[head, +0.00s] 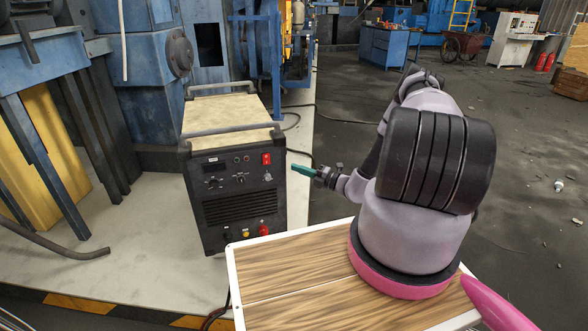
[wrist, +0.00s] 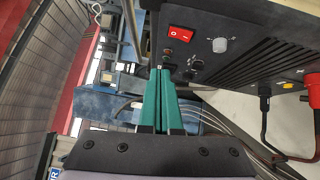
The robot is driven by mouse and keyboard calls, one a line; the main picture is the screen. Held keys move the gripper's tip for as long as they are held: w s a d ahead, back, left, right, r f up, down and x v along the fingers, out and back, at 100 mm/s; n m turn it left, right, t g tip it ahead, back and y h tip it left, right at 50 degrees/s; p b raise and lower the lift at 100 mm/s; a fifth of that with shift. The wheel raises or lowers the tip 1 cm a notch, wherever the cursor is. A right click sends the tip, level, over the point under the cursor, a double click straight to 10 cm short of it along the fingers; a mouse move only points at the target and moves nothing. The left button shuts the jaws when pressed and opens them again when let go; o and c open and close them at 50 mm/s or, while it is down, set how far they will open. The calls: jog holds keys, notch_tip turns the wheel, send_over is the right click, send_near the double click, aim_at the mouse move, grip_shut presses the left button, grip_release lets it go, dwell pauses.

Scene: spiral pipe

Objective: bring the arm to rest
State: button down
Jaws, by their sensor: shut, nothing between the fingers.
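My gripper (head: 302,170) has teal fingers and reaches left toward the upper right front of the black machine (head: 238,185). In the wrist view my gripper (wrist: 160,82) has its two fingers pressed together with nothing between them. The machine's front panel (wrist: 240,50) fills the upper right of that view, with a red switch (wrist: 180,33) and a grey knob (wrist: 220,45). In the head view the fingertips appear close to the panel's right edge. I cannot tell whether they touch it.
A wooden-topped board (head: 290,275) with a white rim lies under my arm. Blue machinery (head: 135,60) stands behind at the left. The dark floor (head: 540,150) at the right is mostly open, with small debris.

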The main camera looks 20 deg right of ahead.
dwell(0.3)
jog(key=s+a+r+n+g+h, duration=0.1)
jog(key=s+a+r+n+g, duration=0.25)
jog(key=r+n, duration=0.55)
jog(key=s+a+r+n+g, duration=0.25)
jog(key=r+n+g, duration=0.3)
jog(key=r, duration=0.55)
jog(key=s+a+r+n+g+h, duration=0.1)
jog(key=s+a+r+n+g, duration=0.2)
jog(key=r+n, duration=0.65)
jog(key=s+d+r+n+t+h, duration=0.2)
jog(key=s+r+n+t+h, duration=0.1)
jog(key=s+r+n, duration=0.5)
jog(key=s+d+r+n+t+h, duration=0.3)
jog(key=s+r+n+h, duration=0.3)
jog(key=s+r, duration=0.7)
jog(key=shift+s+d+r+n+h, duration=0.2)
jog(key=shift+s+n+h, duration=0.1)
jog(key=shift+s+n, duration=0.65)
